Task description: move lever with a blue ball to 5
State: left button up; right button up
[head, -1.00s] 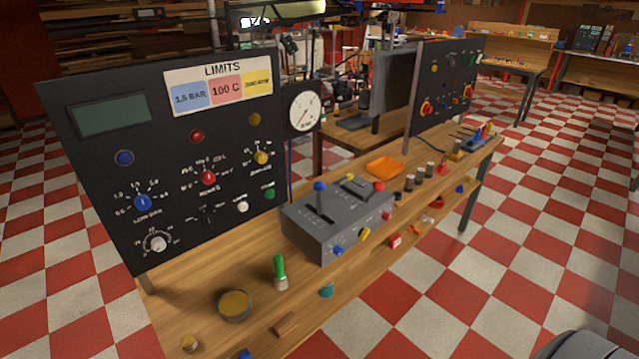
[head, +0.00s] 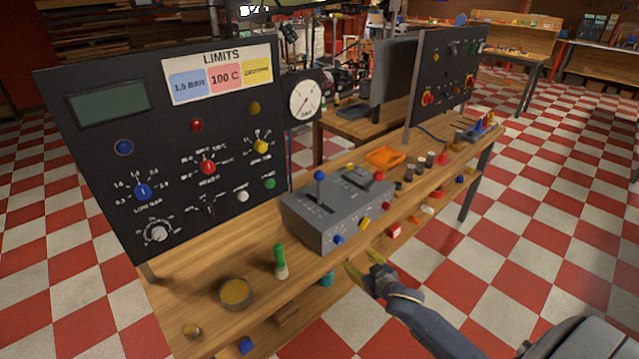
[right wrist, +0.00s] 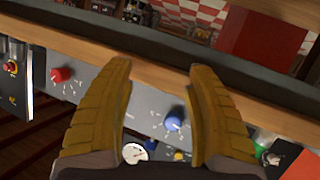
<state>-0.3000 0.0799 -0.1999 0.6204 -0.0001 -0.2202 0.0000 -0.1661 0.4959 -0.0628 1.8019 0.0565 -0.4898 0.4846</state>
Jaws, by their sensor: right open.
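The lever with a blue ball (head: 319,176) stands upright at the left slot of the grey control box (head: 312,228) on the wooden bench. The scale marks beside its slot are too small to read. My right gripper (head: 362,263) has yellow fingers, is open and empty, and is in front of the bench, to the lower right of the box and apart from the lever. In the right wrist view its open fingers (right wrist: 160,67) show with a blue knob (right wrist: 174,124) seen between them. I cannot make out the lever there. My left gripper is not in view.
A black panel (head: 100,180) with knobs and a gauge (head: 304,101) stand behind the box. A green-handled brush (head: 280,260) and a round tin (head: 236,293) are on the bench to the left. An orange tray (head: 384,158) lies beyond the box.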

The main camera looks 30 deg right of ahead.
notch_tip(320, 180, up, 12)
jog(key=w+a+t+y, duration=0.1)
jog(key=w+a+t, duration=0.1)
jog(key=n+t+y, duration=0.1)
jog(key=t, duration=0.1)
send_near(323, 179)
jog(key=w, duration=0.8)
jog(key=w+a, duration=0.1)
jog(key=w, duration=0.2)
jog(key=shift+w, duration=0.4)
jog(key=shift+o, duration=0.3)
grip_shut()
